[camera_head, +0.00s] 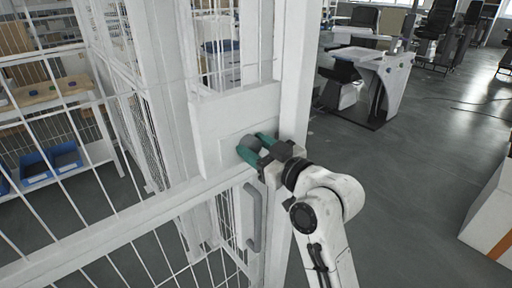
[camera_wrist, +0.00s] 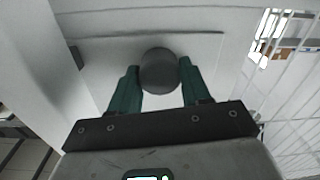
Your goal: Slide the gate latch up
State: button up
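The gate latch shows as a round grey knob (camera_head: 250,144) on a white plate (camera_head: 210,135) fixed to the white gate frame. In the wrist view the knob (camera_wrist: 159,71) sits between my two teal fingers. My gripper (camera_head: 256,146) reaches in from the right, one finger on each side of the knob. In the wrist view my gripper (camera_wrist: 160,78) has its fingertips against the knob's left and right sides, with no clear gap. The knob's far side and any slot behind it are hidden.
A grey bar handle (camera_head: 254,217) stands on the gate below the plate. White wire mesh (camera_head: 60,190) fills the left side. Shelves with blue bins (camera_head: 50,162) are behind it. A desk (camera_head: 372,70) stands at the back. Open floor (camera_head: 410,165) lies to the right.

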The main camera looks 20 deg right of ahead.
grip_shut()
jog(key=shift+r+p, duration=1.1)
jog(key=shift+r, duration=0.75)
jog(key=shift+o, duration=0.9)
grip_release()
jog(key=o, duration=0.3)
jog(key=shift+f, duration=0.1)
jog(key=b, duration=0.2)
send_near(244, 127)
jog(key=v, duration=0.5)
